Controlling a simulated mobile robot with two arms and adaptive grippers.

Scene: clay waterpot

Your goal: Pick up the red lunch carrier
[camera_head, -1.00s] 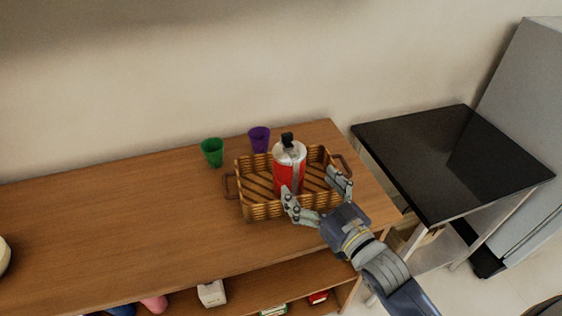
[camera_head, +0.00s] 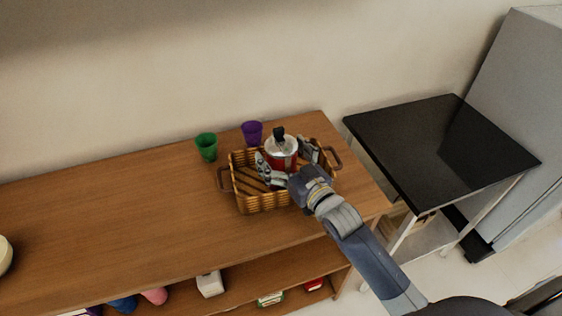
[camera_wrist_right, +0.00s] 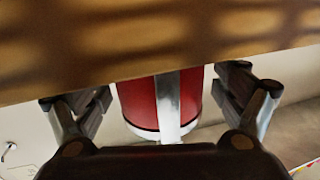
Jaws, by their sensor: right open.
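The red lunch carrier (camera_head: 284,148) has a red body, a silver-white top and a black handle. It stands upright in a wicker basket (camera_head: 262,205) on the wooden cabinet. My right gripper (camera_head: 285,162) is open, with one finger on each side of the carrier. In the right wrist view the carrier's red body (camera_wrist_right: 141,101) shows between the two open fingers (camera_wrist_right: 168,108), and a silver strip runs down it. Whether the fingers touch it I cannot tell. The gripper hides the carrier's lower part in the head view. My left gripper is not in view.
A green cup (camera_head: 206,147) and a purple cup (camera_head: 252,132) stand behind the basket. A black-topped table (camera_head: 440,145) is at the right. The cabinet top (camera_head: 120,215) is clear left of the basket. A brown slatted surface (camera_wrist_right: 160,40) fills the upper wrist view.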

